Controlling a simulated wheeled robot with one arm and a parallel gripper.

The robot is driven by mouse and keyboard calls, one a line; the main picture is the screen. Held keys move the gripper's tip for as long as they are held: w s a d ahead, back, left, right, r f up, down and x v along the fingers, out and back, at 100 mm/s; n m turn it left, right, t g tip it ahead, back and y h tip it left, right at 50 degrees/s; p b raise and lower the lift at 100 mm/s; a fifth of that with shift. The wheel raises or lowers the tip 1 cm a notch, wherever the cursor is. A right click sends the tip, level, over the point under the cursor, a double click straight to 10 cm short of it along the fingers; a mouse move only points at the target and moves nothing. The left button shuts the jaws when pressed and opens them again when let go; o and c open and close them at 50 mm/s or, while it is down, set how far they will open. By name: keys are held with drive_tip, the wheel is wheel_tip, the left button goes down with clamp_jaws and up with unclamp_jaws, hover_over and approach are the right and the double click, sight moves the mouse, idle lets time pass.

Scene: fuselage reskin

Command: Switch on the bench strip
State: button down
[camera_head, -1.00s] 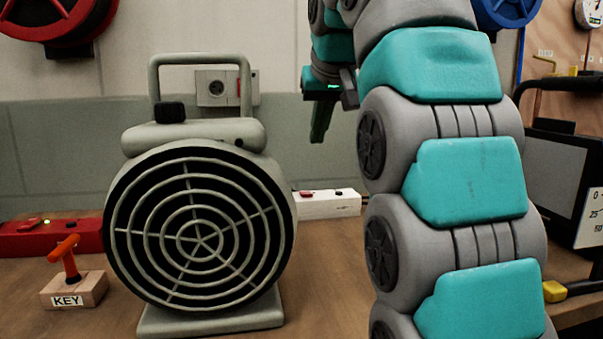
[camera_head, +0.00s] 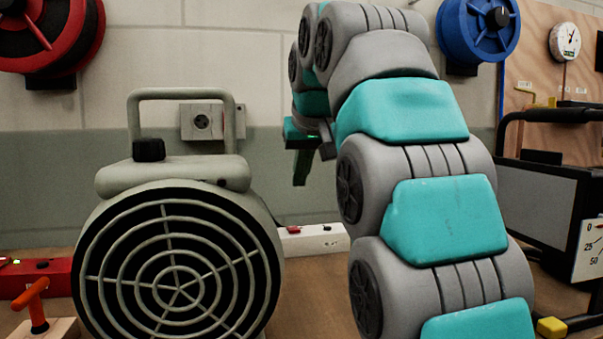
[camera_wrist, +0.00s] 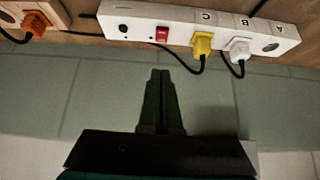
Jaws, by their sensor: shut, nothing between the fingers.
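A white power strip (camera_head: 312,240) lies on the bench at the back, partly hidden behind the grey fan unit. In the wrist view the strip (camera_wrist: 215,28) runs along the top, upside down, with a small red rocker switch (camera_wrist: 162,34), a black round part, a yellow plug (camera_wrist: 202,43) and a white plug (camera_wrist: 239,48). I cannot tell whether the switch is on. My gripper (camera_head: 299,183) points down above the strip in the head view. In the wrist view my gripper (camera_wrist: 160,73) is shut and empty, its tips apart from the strip, below the switch in the picture.
The grey fan unit (camera_head: 175,270) fills the left foreground. A red strip (camera_head: 45,275) and a wooden block with an orange key (camera_head: 34,300) sit left of it. A wall socket (camera_head: 203,122) is behind. A dark-framed grey box (camera_head: 540,200) stands at right.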

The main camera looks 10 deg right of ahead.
hover_over(295, 229)
drive_tip(key=s, duration=0.1)
wheel_tip(295, 229, down, 6)
drive_tip(key=shift+f, duration=0.1)
drive_tip(key=shift+s+f, duration=0.15)
drive_tip(key=shift+f, duration=0.65)
drive_tip(key=shift+s+f, duration=0.15)
drive_tip(key=shift+f, duration=0.6)
drive_tip(key=shift+f, duration=0.1)
drive_tip(key=shift+s+f+t+b, duration=0.2)
drive_tip(key=shift+f+t+b, duration=0.1)
drive_tip(key=shift+f+b, duration=0.4)
drive_tip(key=shift+w+r, duration=0.1)
drive_tip(key=shift+r, duration=0.3)
drive_tip(key=shift+r+p, duration=0.65)
drive_tip(key=shift+r, duration=0.15)
